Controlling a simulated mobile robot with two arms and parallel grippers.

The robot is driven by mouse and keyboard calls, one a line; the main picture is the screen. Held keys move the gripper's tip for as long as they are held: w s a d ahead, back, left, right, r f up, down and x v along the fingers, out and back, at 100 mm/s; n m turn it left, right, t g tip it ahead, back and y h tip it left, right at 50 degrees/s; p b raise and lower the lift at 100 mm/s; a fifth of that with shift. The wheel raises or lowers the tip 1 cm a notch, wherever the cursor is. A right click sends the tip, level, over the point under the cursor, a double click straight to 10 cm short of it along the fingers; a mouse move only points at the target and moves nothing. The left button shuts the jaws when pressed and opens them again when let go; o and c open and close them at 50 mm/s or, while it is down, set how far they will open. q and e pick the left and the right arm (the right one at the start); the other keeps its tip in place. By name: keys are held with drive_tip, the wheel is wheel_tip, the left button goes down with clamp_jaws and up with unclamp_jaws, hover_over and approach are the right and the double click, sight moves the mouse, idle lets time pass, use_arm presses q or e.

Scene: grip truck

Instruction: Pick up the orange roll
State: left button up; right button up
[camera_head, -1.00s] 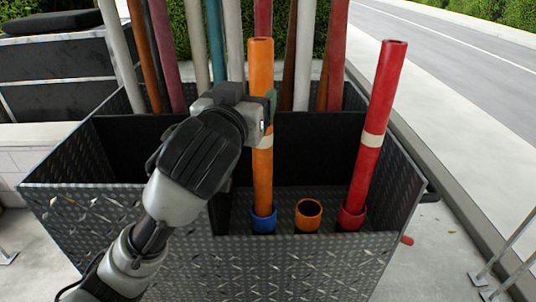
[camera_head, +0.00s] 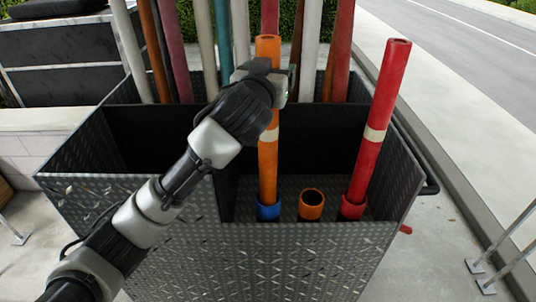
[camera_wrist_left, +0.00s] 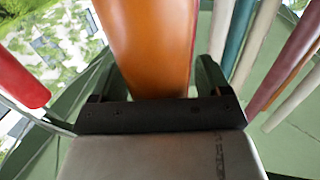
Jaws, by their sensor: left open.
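The orange roll (camera_head: 267,168) stands upright in a blue socket (camera_head: 268,209) in the front right compartment of the black tread-plate bin (camera_head: 290,260). In the left wrist view the orange roll (camera_wrist_left: 152,45) lies between the two open fingers of my left gripper (camera_wrist_left: 155,80). Whether a finger touches it I cannot tell. My right gripper is not in view.
A red roll (camera_head: 378,120) leans in a red socket to the right. An empty orange socket (camera_head: 311,204) sits between them. Several coloured rolls stand in the rear compartment. The front left compartment (camera_head: 150,145) looks empty.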

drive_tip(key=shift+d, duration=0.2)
use_arm(q)
drive_tip(key=shift+c, duration=1)
clamp_jaws()
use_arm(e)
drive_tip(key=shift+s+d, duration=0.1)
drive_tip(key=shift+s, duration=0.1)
use_arm(q)
drive_tip(key=shift+r, duration=0.1)
wheel_tip(320, 180, up, 18)
drive_tip(key=b, duration=0.2)
drive_tip(key=shift+b, duration=0.35)
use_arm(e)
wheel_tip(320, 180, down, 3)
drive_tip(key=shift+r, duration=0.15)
